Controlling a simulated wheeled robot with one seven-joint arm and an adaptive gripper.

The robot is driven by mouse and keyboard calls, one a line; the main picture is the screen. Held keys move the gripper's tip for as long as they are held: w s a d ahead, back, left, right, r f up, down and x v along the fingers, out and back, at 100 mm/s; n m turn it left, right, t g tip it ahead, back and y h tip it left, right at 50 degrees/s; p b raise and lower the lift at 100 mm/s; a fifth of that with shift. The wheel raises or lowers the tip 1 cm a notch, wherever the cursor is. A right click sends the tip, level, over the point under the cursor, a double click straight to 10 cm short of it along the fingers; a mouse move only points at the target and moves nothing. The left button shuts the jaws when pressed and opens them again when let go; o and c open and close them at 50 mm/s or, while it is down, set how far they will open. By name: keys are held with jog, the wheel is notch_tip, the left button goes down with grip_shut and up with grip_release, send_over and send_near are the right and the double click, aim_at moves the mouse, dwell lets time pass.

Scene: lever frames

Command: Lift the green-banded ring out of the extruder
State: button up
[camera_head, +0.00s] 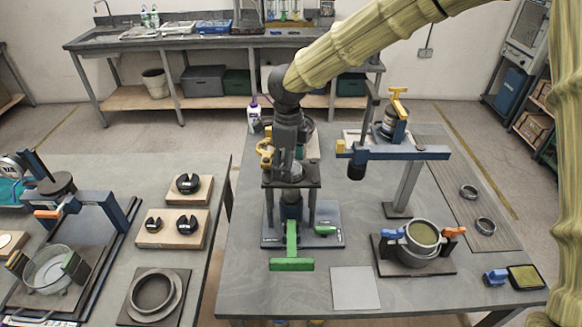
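My arm comes in from the upper right, and its dark end hangs over a bench device at the middle of the table. My gripper (288,165) overlaps the upper part of this device, and its fingers are too dark and small to read. The device has a dark top plate (291,183), a grey-blue base (268,238) and a green T-shaped handle (292,263) at the front. I cannot tell for sure that it is the extruder. I cannot make out a green-banded ring; the arm and device may hide it.
Right of it stand a blue beam frame (420,152) with a yellow handle and a clamped round pot (420,250). A pale square sheet (356,288) lies in front. Another table (205,270) stands left, across a gap.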

jog(key=shift+f, duration=0.1)
jog(key=c, duration=1.2)
jog(key=shift+c, duration=0.2)
